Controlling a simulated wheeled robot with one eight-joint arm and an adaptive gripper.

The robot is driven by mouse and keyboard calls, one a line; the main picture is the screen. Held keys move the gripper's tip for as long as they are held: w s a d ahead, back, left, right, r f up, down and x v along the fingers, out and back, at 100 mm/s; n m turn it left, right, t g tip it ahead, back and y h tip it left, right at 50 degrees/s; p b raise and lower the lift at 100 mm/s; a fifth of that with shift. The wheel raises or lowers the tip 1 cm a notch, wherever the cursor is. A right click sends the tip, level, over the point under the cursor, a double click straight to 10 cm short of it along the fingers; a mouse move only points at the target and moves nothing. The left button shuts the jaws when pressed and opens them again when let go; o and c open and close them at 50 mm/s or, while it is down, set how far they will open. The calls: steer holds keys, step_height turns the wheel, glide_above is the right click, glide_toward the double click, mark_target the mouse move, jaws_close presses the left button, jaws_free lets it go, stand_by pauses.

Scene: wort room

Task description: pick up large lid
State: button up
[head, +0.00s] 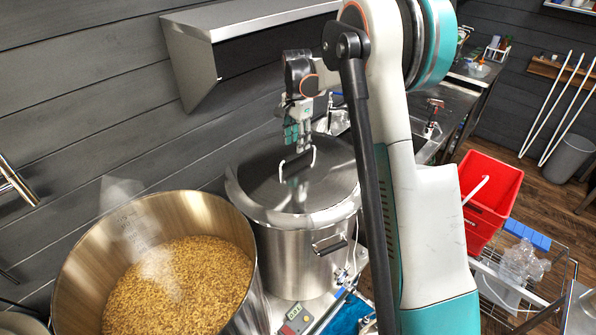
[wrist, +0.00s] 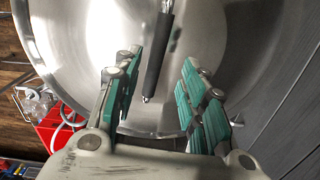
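The large lid (head: 252,176) is a round steel disc lying flat on the tall steel pot (head: 290,265) in the middle of the head view. Its bar handle (head: 298,164) stands up near the centre. My gripper (head: 297,147) is above the lid, close over the handle. In the wrist view my gripper (wrist: 156,72) is open, with its green-padded fingers apart. There the handle (wrist: 156,65) shows as a dark bar between the fingers, and the lid (wrist: 95,30) fills much of the background. I cannot tell the exact gap between fingertips and handle.
A large open kettle of grain (head: 175,285) steams beside the pot on the left. A steel wall hood (head: 245,22) hangs above and behind. A red crate (head: 488,198) and a wire cart with clear bottles (head: 522,262) stand right of my arm.

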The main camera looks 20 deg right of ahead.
mark_target(298, 155)
steer(key=shift+s+f, duration=0.15)
steer(key=shift+f, duration=1.35)
steer(key=shift+s+f, duration=0.1)
steer(key=shift+f, duration=1.4)
steer(key=shift+f+b, duration=0.25)
steer(key=shift+b, duration=0.05)
steer(key=shift+c, duration=0.3)
steer(key=shift+r, duration=0.1)
jaws_close()
